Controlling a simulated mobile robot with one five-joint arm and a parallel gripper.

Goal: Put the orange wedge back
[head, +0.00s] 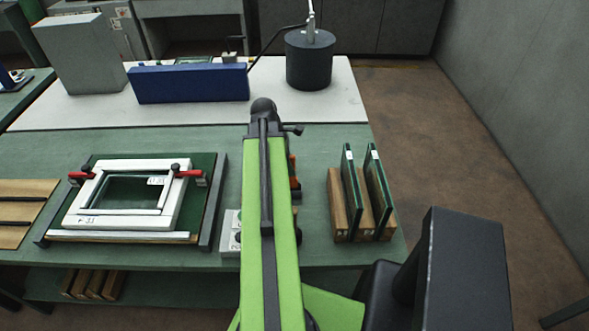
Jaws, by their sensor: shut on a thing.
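My green arm reaches up the middle of the head view and covers the part of the bench (325,150) behind it. I cannot see my gripper's fingers; they are hidden behind the arm. A small orange piece (292,168) shows just right of the arm, with dark parts below it. I cannot tell whether it is the orange wedge or what holds it. A pale grey block with round marks (231,232) shows partly at the arm's left side, near the bench's front edge. A white frame (129,194) lies on a dark green board at the left, with red-handled clamps on it.
Right of the arm, two upright glass panes (379,180) stand in a wooden rack (337,205). At the back are a blue block (188,84), a black cylinder (309,62) and a grey box (82,55). Floor is clear at the right.

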